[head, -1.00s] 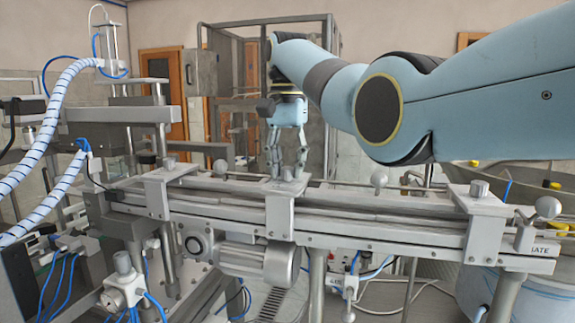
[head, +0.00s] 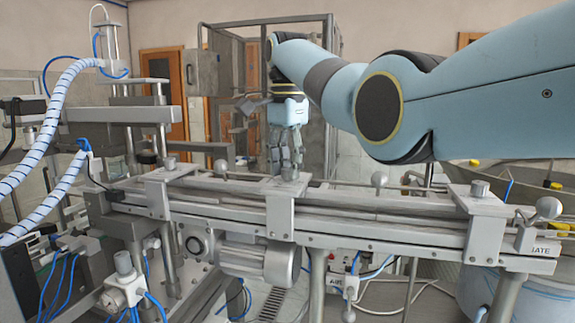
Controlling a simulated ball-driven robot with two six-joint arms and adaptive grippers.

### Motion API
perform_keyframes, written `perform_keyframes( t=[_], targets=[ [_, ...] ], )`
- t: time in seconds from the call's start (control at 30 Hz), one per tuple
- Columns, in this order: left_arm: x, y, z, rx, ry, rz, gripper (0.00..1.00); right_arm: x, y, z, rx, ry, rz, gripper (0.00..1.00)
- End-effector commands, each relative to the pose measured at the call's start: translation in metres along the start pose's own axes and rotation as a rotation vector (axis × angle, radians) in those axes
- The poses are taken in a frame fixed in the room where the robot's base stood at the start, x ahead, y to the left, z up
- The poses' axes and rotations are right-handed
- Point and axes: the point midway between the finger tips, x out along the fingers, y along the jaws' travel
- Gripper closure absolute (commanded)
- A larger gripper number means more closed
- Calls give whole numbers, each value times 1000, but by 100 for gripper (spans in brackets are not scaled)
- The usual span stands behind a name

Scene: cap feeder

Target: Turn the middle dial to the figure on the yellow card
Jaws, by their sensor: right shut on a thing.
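The middle dial (head: 289,173) is a small grey knob on top of the middle bracket (head: 281,214) of the conveyor rail. My right gripper (head: 286,163) points straight down over it, its fingers shut on the dial. The fingers cover most of the dial, and no figures or pointer on it can be read. I see no yellow card in this view. My left gripper is not in view.
The metal conveyor rail (head: 380,222) runs across the middle, with ball-ended knobs (head: 379,179) along it. A motor (head: 258,259) hangs below. Machinery with striped hoses (head: 40,130) crowds the left. A bowl (head: 530,178) with yellow caps is at the right, partly behind my right arm.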

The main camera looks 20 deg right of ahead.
Motion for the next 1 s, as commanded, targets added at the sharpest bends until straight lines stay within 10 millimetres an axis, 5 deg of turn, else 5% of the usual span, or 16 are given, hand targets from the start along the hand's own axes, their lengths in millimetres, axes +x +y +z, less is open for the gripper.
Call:
perform_keyframes(
  t=[0.33,0.37,0.53,1.0],
  targets=[
    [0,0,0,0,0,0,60,0,0,0,3,0,1,100],
    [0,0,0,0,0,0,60,0,0,0,3,0,1,71],
    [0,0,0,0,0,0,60,0,0,0,2,0,0,50],
    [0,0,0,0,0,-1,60,0,0,0,-5,0,0,50]
  ],
)
